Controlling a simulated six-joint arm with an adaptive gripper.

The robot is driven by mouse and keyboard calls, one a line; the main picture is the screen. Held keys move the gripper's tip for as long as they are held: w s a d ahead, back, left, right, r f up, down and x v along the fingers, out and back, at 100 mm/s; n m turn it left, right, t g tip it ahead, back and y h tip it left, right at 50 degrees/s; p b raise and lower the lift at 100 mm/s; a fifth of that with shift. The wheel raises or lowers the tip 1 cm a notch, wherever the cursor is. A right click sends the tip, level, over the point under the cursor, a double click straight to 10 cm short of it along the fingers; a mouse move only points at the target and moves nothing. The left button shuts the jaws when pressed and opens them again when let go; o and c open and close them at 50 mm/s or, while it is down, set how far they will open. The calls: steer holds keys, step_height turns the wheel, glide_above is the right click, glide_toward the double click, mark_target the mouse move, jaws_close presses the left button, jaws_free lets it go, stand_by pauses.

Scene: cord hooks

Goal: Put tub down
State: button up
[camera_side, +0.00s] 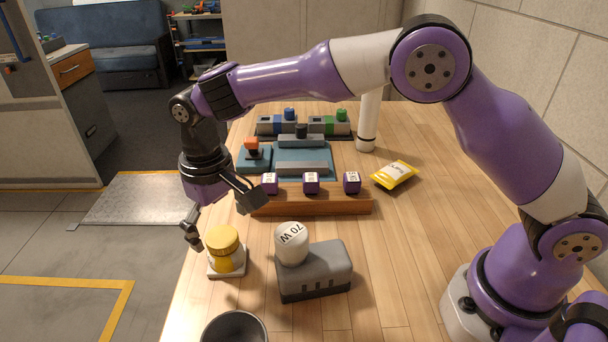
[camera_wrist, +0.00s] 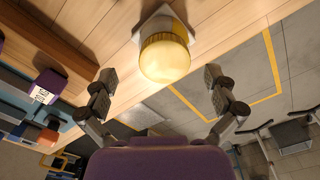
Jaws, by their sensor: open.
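The tub (camera_side: 225,258), with a yellow lid, stands upright on a small white square pad (camera_side: 213,274) near the table's left edge. My gripper (camera_side: 226,217) is open and empty, its two fingers spread just above and behind the lid. In the wrist view the tub's lid (camera_wrist: 164,60) lies ahead of my gripper (camera_wrist: 160,75), roughly centred between the fingers and apart from both. The white pad (camera_wrist: 187,20) shows behind it. The fingers do not visibly touch the tub.
A grey block (camera_side: 315,272) with a white "70 W" bulb (camera_side: 292,243) stands right of the tub. A dark cup (camera_side: 235,328) is in front. Behind is a wooden rail (camera_side: 320,203) with three purple cubes (camera_side: 311,183). A yellow packet (camera_side: 394,176) lies further right.

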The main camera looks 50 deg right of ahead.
mark_target(229, 230)
steer(key=r, duration=0.4)
steer(key=d+r, duration=0.1)
steer(key=r, duration=0.1)
steer(key=shift+r, duration=0.35)
steer(key=s+d+r+m+t, duration=0.1)
steer(key=s+d+r+t, duration=0.1)
steer(key=s+d+r, duration=0.35)
steer(key=s+d+r+t, duration=0.1)
steer(key=s+d+r, duration=0.15)
steer(key=d, duration=0.55)
steer(key=s+d+f+t, duration=0.2)
steer(key=s+d+f, duration=0.1)
steer(key=s, duration=0.5)
steer(key=shift+d+m, duration=0.3)
steer(key=shift+d, duration=0.5)
steer(key=shift+s+d+f+t, duration=0.15)
steer(key=shift+s+f+t, duration=0.15)
steer(key=shift+s, duration=0.15)
steer(key=shift+c, duration=0.4)
